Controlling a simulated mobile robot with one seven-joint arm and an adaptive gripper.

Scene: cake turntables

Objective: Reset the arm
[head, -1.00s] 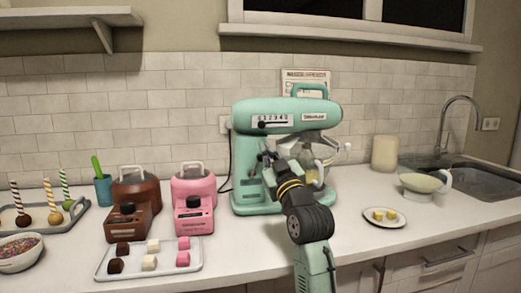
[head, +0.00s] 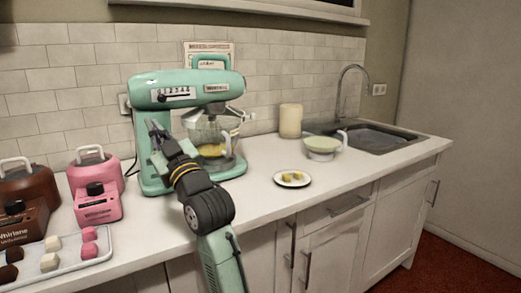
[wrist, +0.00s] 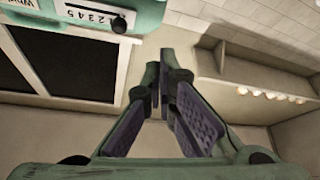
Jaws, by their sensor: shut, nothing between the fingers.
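My gripper (head: 155,130) is raised in front of the left side of the mint-green stand mixer (head: 184,88) in the head view. In the wrist view the fingers (wrist: 165,95) come together at their tips with nothing between them. Part of the mixer, with its numbered scale, shows at the top left of the wrist view (wrist: 85,15). My arm rises from the bottom of the head view over the counter's front edge. The mixer's glass bowl (head: 210,140) stands just right of my gripper and has something yellow in it. My wrist hides part of the mixer base.
Pink (head: 96,188) and brown (head: 28,200) machines stand left of the mixer, behind a tray (head: 88,262) of small cubes. A plate (head: 292,179) with yellow pieces, a pale bowl (head: 321,150) and a sink are to the right. The counter (head: 255,205) before the plate is clear.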

